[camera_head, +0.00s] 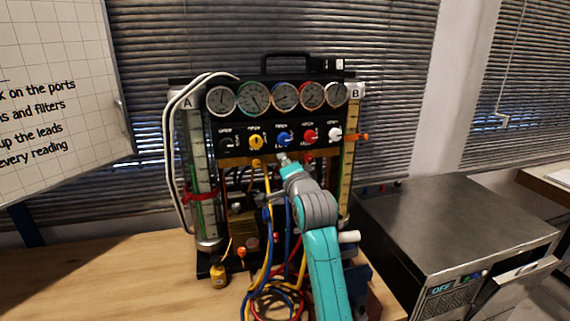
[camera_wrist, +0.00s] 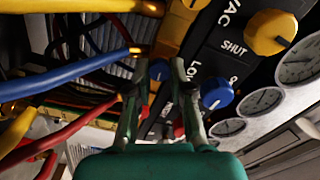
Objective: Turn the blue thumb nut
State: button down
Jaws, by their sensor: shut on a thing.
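The blue thumb nut (camera_wrist: 160,70) shows as a small blue piece between my fingertips in the wrist view. My gripper (camera_wrist: 159,66) has one finger on each side of it and is shut on it. In the head view my gripper (camera_head: 284,158) is at the brass-coloured strip below the blue knob (camera_head: 285,139), and it hides the nut there. The blue knob also shows just right of my fingers in the wrist view (camera_wrist: 217,95). I cannot tell how far the nut is turned.
Round gauges (camera_head: 285,96) line the rig's top. A yellow knob (camera_head: 256,142) and a red knob (camera_head: 309,136) flank the blue one. Yellow, blue and red hoses hang close beside my arm. A blue hose (camera_wrist: 65,75) runs left of my fingers.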

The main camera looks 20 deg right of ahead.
jog(key=shift+f+m, duration=0.1)
jog(key=shift+m, duration=0.5)
jog(key=c, duration=1)
grip_release()
jog(key=shift+c, duration=0.2)
jog(key=s, duration=1.2)
